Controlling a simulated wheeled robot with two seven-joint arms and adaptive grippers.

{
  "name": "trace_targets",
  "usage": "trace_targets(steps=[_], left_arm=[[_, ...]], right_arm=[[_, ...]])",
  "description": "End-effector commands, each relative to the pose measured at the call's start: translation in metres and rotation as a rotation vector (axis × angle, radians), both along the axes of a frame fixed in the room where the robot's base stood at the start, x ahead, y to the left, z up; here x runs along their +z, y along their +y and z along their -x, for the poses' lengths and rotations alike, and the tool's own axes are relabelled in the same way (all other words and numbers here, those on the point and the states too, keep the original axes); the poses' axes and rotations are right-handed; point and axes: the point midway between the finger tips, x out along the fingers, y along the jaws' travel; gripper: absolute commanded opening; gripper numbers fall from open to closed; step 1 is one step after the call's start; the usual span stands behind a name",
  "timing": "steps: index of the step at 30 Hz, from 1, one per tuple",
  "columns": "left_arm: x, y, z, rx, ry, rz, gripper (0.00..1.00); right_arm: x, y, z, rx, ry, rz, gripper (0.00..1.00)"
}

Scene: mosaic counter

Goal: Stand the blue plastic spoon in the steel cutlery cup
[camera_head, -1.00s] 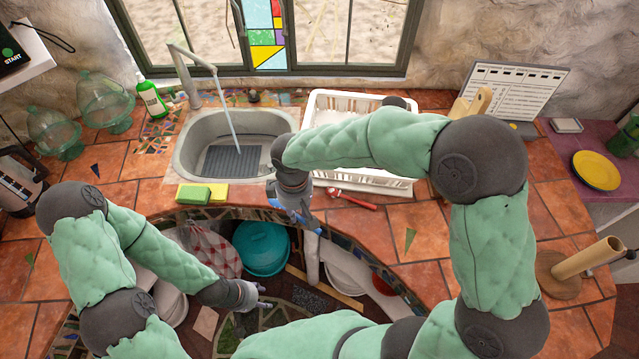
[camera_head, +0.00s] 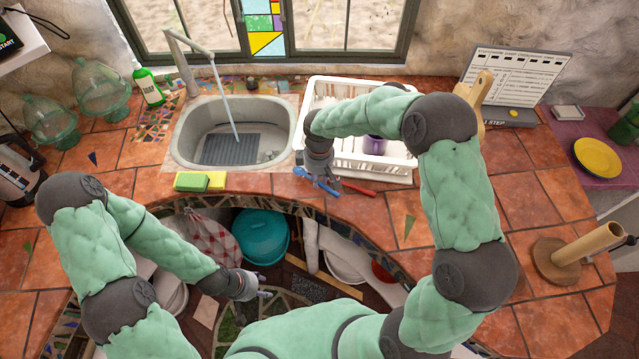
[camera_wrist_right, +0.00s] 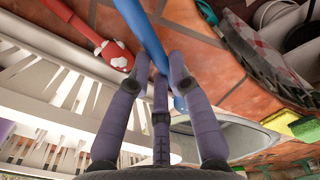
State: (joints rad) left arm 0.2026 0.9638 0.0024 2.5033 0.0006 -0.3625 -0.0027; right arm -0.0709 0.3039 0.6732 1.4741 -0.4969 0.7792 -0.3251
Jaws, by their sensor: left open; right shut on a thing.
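My right gripper (camera_head: 322,180) is shut on the blue plastic spoon (camera_head: 314,178), in front of the white dish rack. In the right wrist view the blue spoon (camera_wrist_right: 142,30) runs from the top edge down between the fingers (camera_wrist_right: 165,75). I cannot tell whether it touches the counter. I cannot make out the steel cutlery cup; my right arm covers part of the rack. My left gripper (camera_head: 262,294) is open and empty, low over the open shelf space under the counter.
The white dish rack (camera_head: 400,172) holds a purple mug (camera_head: 375,145). A red-handled utensil (camera_head: 358,188) lies in front of it and shows in the wrist view (camera_wrist_right: 115,55). The sink (camera_head: 190,150) and sponges (camera_head: 200,181) are left. The tiled counter right of the rack has free room.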

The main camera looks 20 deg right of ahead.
Motion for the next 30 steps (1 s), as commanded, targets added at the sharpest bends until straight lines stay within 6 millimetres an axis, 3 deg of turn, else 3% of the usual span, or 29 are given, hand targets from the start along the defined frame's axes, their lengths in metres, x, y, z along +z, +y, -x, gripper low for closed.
trace_targets(steps=[7,20,21,22,23,30], left_arm=[[-0.005,0.0,0.0,0.0,0.0,0.0,0.5],[-0.008,0.0,0.0,0.0,0.0,0.0,0.5],[-0.007,0.0,0.0,0.0,0.0,0.0,0.5],[-0.007,0.0,0.0,0.0,0.0,0.0,0.5],[-0.007,0.0,0.0,0.0,0.0,0.0,0.5],[-0.007,0.0,0.0,0.0,0.0,0.0,0.5]], right_arm=[[-0.034,-0.003,-0.002,-0.001,0.004,0.001,0.0],[-0.04,-0.003,-0.002,-0.001,0.001,0.0,0.0],[-0.039,-0.003,-0.002,-0.001,0.001,0.0,0.32],[-0.039,-0.003,-0.002,-0.001,0.001,0.0,0.4],[-0.039,-0.003,-0.002,-0.001,0.001,0.0,0.44],[-0.038,-0.003,-0.002,-0.001,0.001,0.0,0.44]])
